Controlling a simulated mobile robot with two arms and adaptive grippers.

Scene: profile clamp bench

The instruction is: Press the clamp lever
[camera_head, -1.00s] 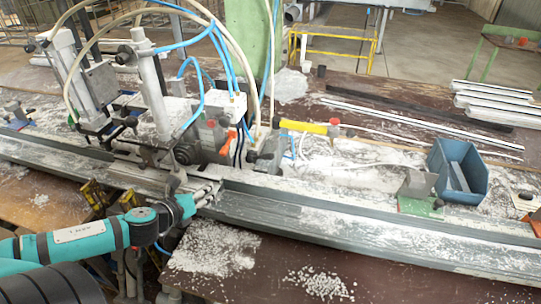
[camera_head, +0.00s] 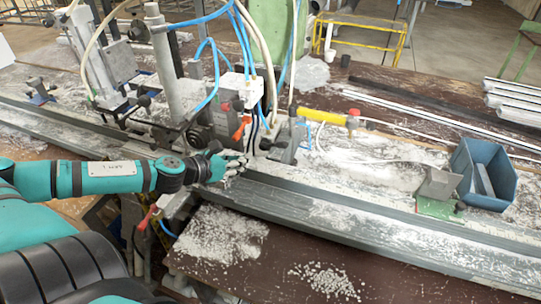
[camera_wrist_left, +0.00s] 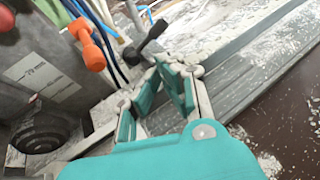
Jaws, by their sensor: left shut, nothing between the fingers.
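My left gripper (camera_head: 241,161) is at the grey clamp block, above the near rail; its fingers are shut and empty. In the left wrist view the gripper (camera_wrist_left: 176,66) points at a black lever handle (camera_wrist_left: 153,38), which shows just beyond the fingertips; I cannot tell whether they touch. An orange lever (camera_wrist_left: 86,46) stands to the left, apart from the fingers. In the head view the orange lever (camera_head: 241,130) is on the clamp block (camera_head: 219,127), just above the gripper. I cannot tell which of the two is the clamp lever. My right gripper is not in view.
The long grey rail (camera_head: 330,222) runs along the bench under the gripper. Blue hoses (camera_head: 214,62) hang above the block. A yellow handle (camera_head: 325,117) lies to the right. A blue bin (camera_head: 483,176) stands further right. White granules (camera_head: 222,237) lie in front.

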